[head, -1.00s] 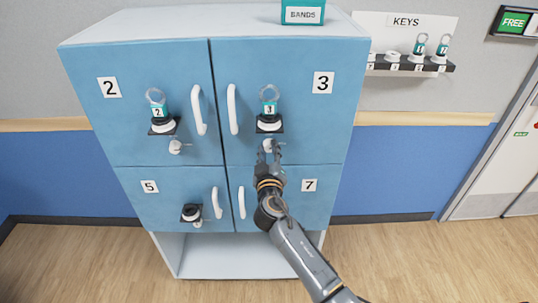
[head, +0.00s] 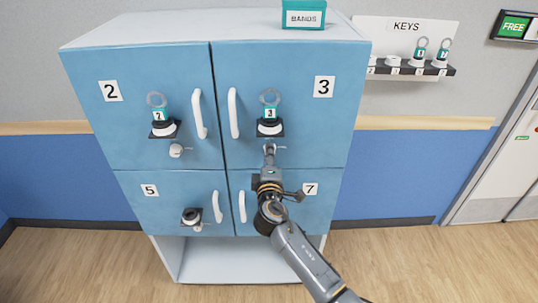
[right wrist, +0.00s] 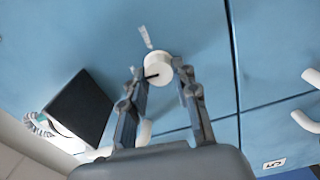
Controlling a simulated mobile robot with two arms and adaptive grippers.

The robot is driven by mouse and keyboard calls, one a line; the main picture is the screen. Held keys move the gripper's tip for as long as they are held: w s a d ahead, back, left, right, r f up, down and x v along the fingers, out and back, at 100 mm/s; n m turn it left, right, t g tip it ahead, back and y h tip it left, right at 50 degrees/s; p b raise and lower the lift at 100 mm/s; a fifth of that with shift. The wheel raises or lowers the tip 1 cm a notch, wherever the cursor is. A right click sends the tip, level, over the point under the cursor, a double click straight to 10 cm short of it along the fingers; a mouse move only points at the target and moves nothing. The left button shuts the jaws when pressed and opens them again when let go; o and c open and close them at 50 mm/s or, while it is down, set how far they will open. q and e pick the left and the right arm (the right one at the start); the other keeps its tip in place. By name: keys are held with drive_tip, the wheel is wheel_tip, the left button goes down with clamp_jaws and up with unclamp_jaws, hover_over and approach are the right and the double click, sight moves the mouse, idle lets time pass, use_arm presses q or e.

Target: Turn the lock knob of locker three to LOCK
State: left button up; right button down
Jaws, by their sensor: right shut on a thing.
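Locker three (head: 305,125) is the blue upper right door, shut, marked "3". Its white lock knob (head: 269,148) sits below the black key socket (head: 270,130), which holds a key with a teal tag. In the right wrist view the knob (right wrist: 158,68) is a white cylinder with a dark mark, and a small pale label (right wrist: 146,37) lies beside it. My right gripper (head: 269,152) is at this knob; its two fingers (right wrist: 158,75) are shut on the knob's sides. The label's text is too small to read. My left gripper is out of view.
White door handles stand out near the middle seam, locker three's handle (head: 234,110) left of the knob. Locker two (head: 135,105) also holds a key. A key rack (head: 412,68) hangs at the right. A teal BANDS box (head: 303,14) is on top.

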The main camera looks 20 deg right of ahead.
drive_tip(key=shift+n, duration=0.5)
drive_tip(key=c, duration=1)
unclamp_jaws()
drive_tip(key=v, duration=1.2)
drive_tip(key=shift+f, duration=0.1)
